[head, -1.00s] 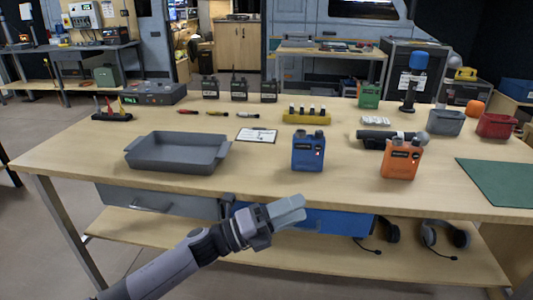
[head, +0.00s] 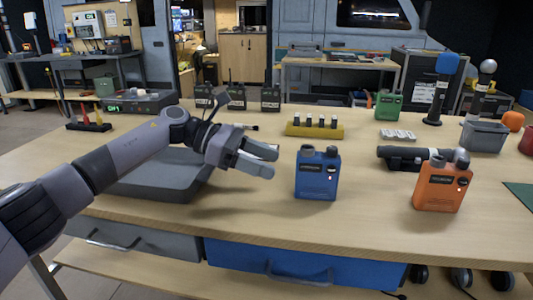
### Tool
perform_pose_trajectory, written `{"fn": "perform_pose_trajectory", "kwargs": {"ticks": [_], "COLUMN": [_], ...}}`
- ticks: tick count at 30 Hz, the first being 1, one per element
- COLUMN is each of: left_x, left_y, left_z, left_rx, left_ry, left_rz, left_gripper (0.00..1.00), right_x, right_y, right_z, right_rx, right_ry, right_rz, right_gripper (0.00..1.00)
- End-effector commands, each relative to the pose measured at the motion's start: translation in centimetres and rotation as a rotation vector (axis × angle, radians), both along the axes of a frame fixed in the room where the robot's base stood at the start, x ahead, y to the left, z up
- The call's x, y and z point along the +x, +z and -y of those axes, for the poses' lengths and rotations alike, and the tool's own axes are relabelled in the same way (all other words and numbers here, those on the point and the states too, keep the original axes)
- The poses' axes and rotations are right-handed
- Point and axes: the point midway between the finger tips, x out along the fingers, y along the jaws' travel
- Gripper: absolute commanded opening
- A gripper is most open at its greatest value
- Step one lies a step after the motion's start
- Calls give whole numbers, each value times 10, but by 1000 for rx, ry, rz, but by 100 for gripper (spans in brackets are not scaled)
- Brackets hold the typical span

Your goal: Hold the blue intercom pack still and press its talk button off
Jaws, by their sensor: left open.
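The blue intercom pack (head: 316,178) stands upright on the wooden table, in the middle of the head view. It has two dark knobs on top and a small red light near its upper right front. My left gripper (head: 262,160) is open and empty, to the left of the pack and apart from it, at about the height of its top. My right gripper is not in view.
An orange pack (head: 440,190) stands to the right, with a dark microphone (head: 400,154) lying behind it. A grey tray (head: 150,190) is partly hidden under my left arm. A yellow battery holder (head: 314,130) stands behind the blue pack. The table (head: 370,225) in front is clear.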

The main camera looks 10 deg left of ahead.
Motion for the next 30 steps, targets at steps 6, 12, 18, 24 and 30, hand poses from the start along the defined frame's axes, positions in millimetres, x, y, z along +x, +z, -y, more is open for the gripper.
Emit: {"fn": "perform_pose_trajectory", "kwargs": {"ticks": [6,12,18,24,30], "left_x": [0,1,1,3,3], "left_y": [-4,-12,-20,-30,-34], "left_z": [10,32,55,76,89], "left_rx": [2,2,0,-1,0], "left_ry": [-1,-2,-2,0,0], "left_rz": [1,-1,-2,0,1], "left_gripper": [61,61,61,61,61], "right_x": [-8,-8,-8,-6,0], "right_y": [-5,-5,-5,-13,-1], "right_z": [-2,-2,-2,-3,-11], "right_rx": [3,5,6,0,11], "right_ry": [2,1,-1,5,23], "right_rz": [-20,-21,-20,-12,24], "right_gripper": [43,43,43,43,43]}}
